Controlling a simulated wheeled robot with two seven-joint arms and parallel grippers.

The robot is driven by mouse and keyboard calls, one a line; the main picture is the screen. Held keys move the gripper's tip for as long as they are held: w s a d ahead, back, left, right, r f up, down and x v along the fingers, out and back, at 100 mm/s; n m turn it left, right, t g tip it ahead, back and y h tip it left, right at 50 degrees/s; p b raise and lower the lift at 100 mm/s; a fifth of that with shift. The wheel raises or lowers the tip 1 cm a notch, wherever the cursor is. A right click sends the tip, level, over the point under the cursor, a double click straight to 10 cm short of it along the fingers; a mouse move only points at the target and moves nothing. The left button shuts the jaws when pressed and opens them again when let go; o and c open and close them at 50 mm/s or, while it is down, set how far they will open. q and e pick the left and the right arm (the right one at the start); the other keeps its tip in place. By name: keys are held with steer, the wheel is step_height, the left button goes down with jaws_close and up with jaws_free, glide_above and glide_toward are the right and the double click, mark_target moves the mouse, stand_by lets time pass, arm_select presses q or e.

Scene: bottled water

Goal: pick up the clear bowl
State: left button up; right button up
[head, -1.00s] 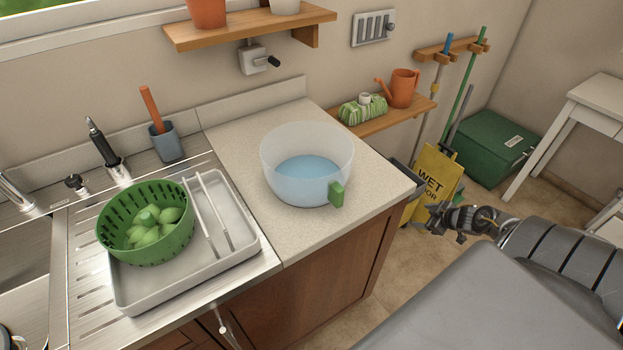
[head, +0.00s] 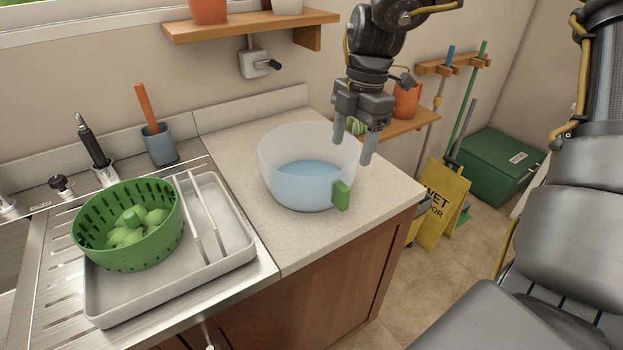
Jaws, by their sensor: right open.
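The clear bowl (head: 285,185) stands upright on the speckled counter, right of the sink. It holds pale blue liquid, and a green block-like handle (head: 341,196) sticks out at its front right. My right gripper (head: 353,151) points downward with its two fingers apart and nothing between them. In the picture the fingers overlap the bowl's right rim; I cannot tell whether they touch it. My left gripper is not in view.
A grey tray (head: 240,246) with a green colander (head: 90,249) of green items sits on the drainboard, left of the bowl. A wooden shelf (head: 240,27) hangs above. The counter (head: 235,140) around the bowl is bare. A yellow wet-floor sign (head: 437,205) stands right of the counter.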

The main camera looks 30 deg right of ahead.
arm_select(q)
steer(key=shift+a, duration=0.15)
arm_select(e)
steer(key=shift+s+a+f, duration=0.1)
steer(key=shift+s+f, duration=0.05)
glide_above(342, 184)
steer(key=f, duration=0.4)
steer(key=shift+s+d+f, duration=0.2)
steer(key=shift+d+f, duration=0.1)
steer(key=shift+d, duration=0.1)
steer(key=shift+f, duration=0.3)
steer(key=shift+a+f, duration=0.1)
steer(key=shift+f+p, duration=0.3)
steer(key=shift+p, duration=0.1)
steer(key=f, duration=0.2)
steer(key=f+p, duration=0.1)
steer(key=shift+w+a+f, duration=0.15)
steer(key=shift+a+f, duration=0.1)
steer(key=shift+f, duration=0.5)
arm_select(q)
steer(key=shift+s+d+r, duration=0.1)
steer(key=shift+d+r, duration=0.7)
arm_select(e)
steer(key=shift+a+r, duration=0.1)
jaws_close()
